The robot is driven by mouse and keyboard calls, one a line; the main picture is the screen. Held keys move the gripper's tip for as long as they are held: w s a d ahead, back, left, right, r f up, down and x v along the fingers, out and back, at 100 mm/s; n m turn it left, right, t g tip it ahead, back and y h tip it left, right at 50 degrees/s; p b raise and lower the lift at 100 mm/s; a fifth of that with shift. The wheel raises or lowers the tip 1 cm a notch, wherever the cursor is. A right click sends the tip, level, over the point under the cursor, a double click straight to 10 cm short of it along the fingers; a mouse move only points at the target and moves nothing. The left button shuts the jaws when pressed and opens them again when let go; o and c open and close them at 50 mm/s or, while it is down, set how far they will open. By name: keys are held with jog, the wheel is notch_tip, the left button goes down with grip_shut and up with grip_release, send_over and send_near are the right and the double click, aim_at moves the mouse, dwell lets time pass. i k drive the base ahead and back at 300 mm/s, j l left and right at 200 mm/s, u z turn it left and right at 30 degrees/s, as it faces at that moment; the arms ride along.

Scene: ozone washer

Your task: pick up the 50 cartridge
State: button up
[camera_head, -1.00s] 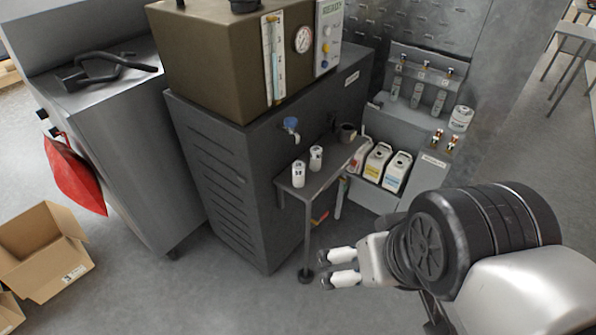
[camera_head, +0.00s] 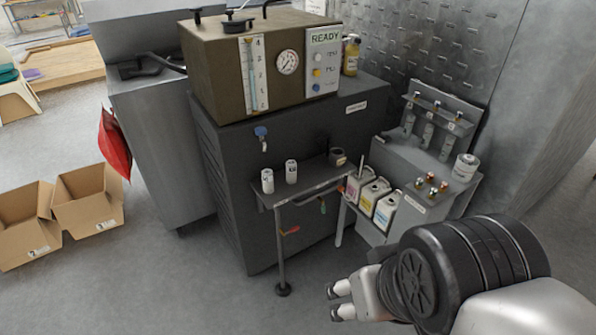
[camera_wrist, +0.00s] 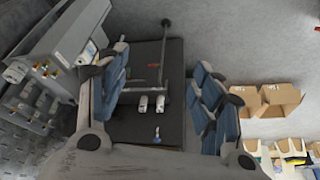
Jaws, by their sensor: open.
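Two white cartridges, a left one (camera_head: 267,181) and a right one (camera_head: 291,171), stand upright on a small grey side table (camera_head: 318,181). Their labels are too small to read, so I cannot tell which is the 50. Two small white cylinders, a left one (camera_wrist: 143,104) and a right one (camera_wrist: 160,104), show between my fingers in the wrist view. My gripper (camera_head: 338,301) is open and empty, in front of the table and to its lower right, apart from the cartridges. Its blue-padded fingers (camera_wrist: 160,75) show on both sides in the wrist view.
A dark cabinet (camera_head: 235,190) bearing a brown unit with a READY panel (camera_head: 323,60) stands behind the table. A dark cup (camera_head: 338,157) is on the table. Jugs (camera_head: 375,197) and a dispenser rack (camera_head: 430,125) stand right. Open cardboard boxes (camera_head: 90,200) lie left on clear floor.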

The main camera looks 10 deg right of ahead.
aim_at(267, 174)
jog(key=k+l+u, duration=0.15)
jog(key=l, duration=0.15)
jog(key=k+l+u, duration=0.1)
jog(key=l, duration=0.2)
jog(key=i+j+z, duration=0.25)
jog(key=i+j, duration=0.25)
jog(key=i, duration=0.15)
jog(key=i+j+z, duration=0.2)
jog(key=i+j, duration=0.4)
jog(key=i+j+z, duration=0.25)
jog(key=i+j, duration=0.3)
jog(key=j, duration=0.2)
